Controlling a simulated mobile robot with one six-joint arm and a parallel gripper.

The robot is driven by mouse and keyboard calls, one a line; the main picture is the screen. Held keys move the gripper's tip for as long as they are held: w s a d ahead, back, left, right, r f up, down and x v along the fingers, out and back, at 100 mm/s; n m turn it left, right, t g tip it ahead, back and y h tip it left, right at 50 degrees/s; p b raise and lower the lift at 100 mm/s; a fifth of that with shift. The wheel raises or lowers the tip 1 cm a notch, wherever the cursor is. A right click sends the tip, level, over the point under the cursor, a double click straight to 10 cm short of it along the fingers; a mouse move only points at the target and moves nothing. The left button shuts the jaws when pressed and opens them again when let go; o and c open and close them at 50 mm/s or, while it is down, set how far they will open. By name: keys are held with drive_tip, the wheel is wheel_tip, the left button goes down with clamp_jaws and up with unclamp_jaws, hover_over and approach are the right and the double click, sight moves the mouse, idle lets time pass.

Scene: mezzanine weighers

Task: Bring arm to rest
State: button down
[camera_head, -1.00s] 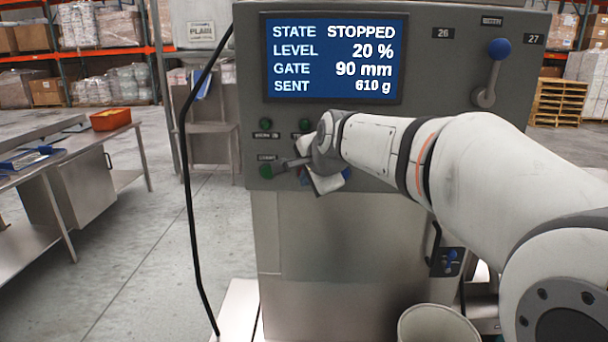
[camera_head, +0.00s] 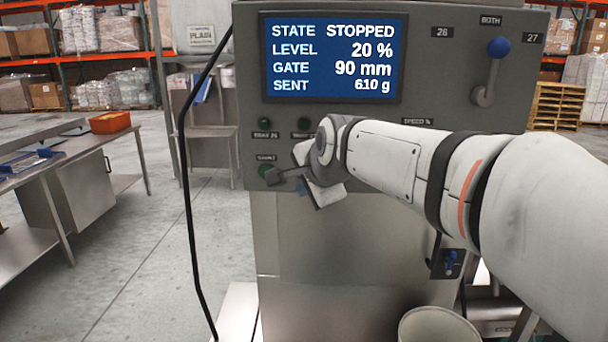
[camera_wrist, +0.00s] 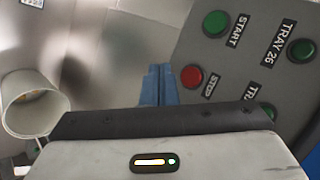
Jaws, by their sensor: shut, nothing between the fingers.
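My arm reaches in from the right in the head view, and its wrist end (camera_head: 325,160) is in front of the lower left of the grey control panel (camera_head: 445,60). My gripper (camera_wrist: 158,72) shows in the wrist view as two blue fingers side by side, shut and empty. A red STOP button (camera_wrist: 192,76) and a green START button (camera_wrist: 216,23) lie to the right of the fingers there. I see no clear contact with either. In the head view the wrist hides part of the button area. The screen (camera_head: 333,58) reads STOPPED, level 20 %, gate 90 mm, sent 610 g.
A blue-knobbed lever (camera_head: 490,75) labelled BOTH is at the panel's upper right. A pale bucket (camera_head: 437,327) stands below my arm; it also shows in the wrist view (camera_wrist: 35,100). A black cable (camera_head: 190,220) hangs left of the machine. A steel bench (camera_head: 65,165) is farther left, with open floor between.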

drive_tip(key=s+d+f+n+g+h, duration=0.1)
drive_tip(key=s+d+f+n+g, duration=0.2)
drive_tip(key=s+f, duration=0.7)
drive_tip(key=s+d+f+n+g+h, duration=0.2)
drive_tip(key=s+d+f+n+g, duration=0.1)
drive_tip(key=s+d+f+n, duration=0.5)
drive_tip(key=s+d+f, duration=0.2)
drive_tip(key=s+d, duration=0.2)
drive_tip(key=s, duration=0.2)
drive_tip(key=shift+d+f+g+h, duration=0.25)
drive_tip(key=shift+g+h, duration=0.05)
drive_tip(key=c, duration=2.2)
unclamp_jaws()
